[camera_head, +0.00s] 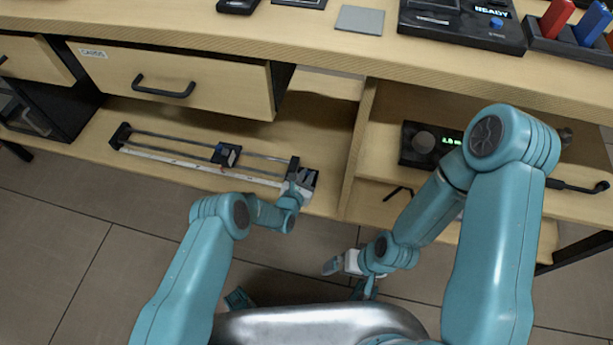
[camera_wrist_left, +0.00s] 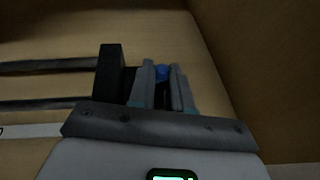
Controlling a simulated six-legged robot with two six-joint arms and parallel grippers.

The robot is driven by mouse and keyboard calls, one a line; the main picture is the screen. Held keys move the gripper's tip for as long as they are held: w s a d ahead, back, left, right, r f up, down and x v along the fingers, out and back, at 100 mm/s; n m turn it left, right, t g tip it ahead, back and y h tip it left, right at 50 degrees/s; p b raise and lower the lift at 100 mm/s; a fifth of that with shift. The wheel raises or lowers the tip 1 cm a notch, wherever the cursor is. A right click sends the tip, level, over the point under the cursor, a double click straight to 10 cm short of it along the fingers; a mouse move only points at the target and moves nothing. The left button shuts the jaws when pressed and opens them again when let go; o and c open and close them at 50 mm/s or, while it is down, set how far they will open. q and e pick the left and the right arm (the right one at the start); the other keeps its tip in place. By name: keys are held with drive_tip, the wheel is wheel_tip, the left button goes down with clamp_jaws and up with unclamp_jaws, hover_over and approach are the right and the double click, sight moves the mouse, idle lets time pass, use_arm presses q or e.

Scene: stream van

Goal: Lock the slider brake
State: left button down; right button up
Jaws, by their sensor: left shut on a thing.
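The slider (camera_head: 180,150) lies on the lower shelf below the drawer. It has two dark rails, a pale scale strip and black end blocks. My left gripper (camera_head: 305,180) is at the right end of the slider. In the left wrist view, my left gripper (camera_wrist_left: 163,85) is shut on a blue knob (camera_wrist_left: 162,71) beside the black end block (camera_wrist_left: 108,75). The fingers hide most of the knob. My right gripper (camera_head: 335,266) hangs low in front of the shelf, its fingers small and unclear.
A drawer (camera_head: 180,80) with a black handle stands partly out above the slider. A wooden divider (camera_head: 358,150) rises right of it. The shelf before the divider is narrow.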

use_arm(q)
drive_tip(key=shift+s+f, duration=0.15)
drive_tip(key=shift+f, duration=0.1)
drive_tip(key=c, duration=1.1)
unclamp_jaws()
drive_tip(key=shift+r, duration=0.1)
drive_tip(key=shift+r, duration=0.1)
drive_tip(key=shift+s+a+r+p, duration=0.15)
drive_tip(key=shift+s+a+p, duration=0.1)
drive_tip(key=shift+p, duration=0.15)
drive_tip(key=p+v, duration=0.5)
drive_tip(key=v, duration=1)
drive_tip(key=shift+s+p, duration=0.3)
